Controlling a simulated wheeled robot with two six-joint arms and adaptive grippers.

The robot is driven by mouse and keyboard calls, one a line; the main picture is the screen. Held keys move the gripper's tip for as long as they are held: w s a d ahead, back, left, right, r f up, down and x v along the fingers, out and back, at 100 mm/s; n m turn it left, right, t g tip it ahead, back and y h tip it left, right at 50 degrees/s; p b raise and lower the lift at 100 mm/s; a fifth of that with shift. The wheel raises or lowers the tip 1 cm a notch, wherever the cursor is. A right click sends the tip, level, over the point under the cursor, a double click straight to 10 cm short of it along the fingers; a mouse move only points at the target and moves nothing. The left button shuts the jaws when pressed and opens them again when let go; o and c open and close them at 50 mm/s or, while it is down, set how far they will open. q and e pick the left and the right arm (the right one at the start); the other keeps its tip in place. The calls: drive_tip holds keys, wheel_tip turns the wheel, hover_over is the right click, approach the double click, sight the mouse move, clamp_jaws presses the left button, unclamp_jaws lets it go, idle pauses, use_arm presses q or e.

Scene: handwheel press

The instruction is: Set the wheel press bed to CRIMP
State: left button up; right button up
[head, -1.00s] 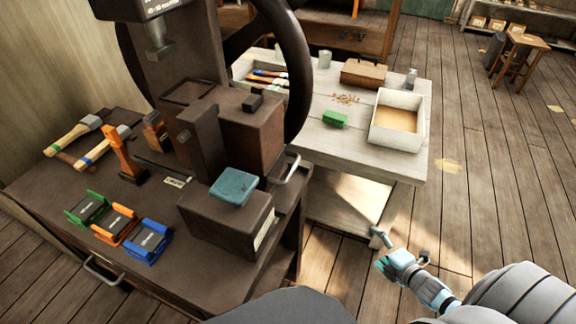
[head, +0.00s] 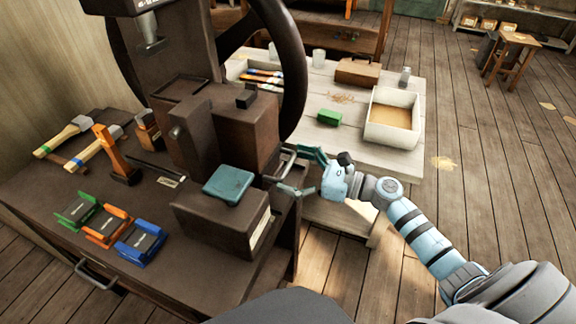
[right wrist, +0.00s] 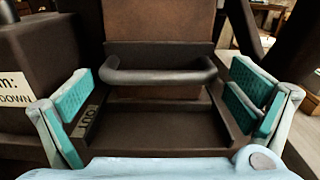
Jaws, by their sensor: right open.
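The dark wheel press (head: 245,135) stands on the bench with its large handwheel (head: 292,75) at the back right. A dark block with a teal pad (head: 229,184) sits in front of it. A bar handle (head: 286,164) sticks out at the press's right side. My right gripper (head: 300,172) is at this handle, open. In the right wrist view the grey bar handle (right wrist: 160,75) lies between the two spread teal fingers, apart from both. A label reading "OUT" (right wrist: 86,121) is beside the left finger. I see no readable CRIMP mark. My left gripper is not in view.
Green (head: 77,211), orange (head: 106,225) and blue (head: 140,243) holders lie at the bench's front left, near hammers (head: 65,135). A pale table (head: 345,150) with a white bin (head: 392,118) and a green block (head: 329,118) stands behind my right arm.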

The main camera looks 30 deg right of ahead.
drive_tip(key=shift+w+a, duration=0.35)
drive_tip(key=shift+w, duration=0.05)
drive_tip(key=shift+c, duration=0.6)
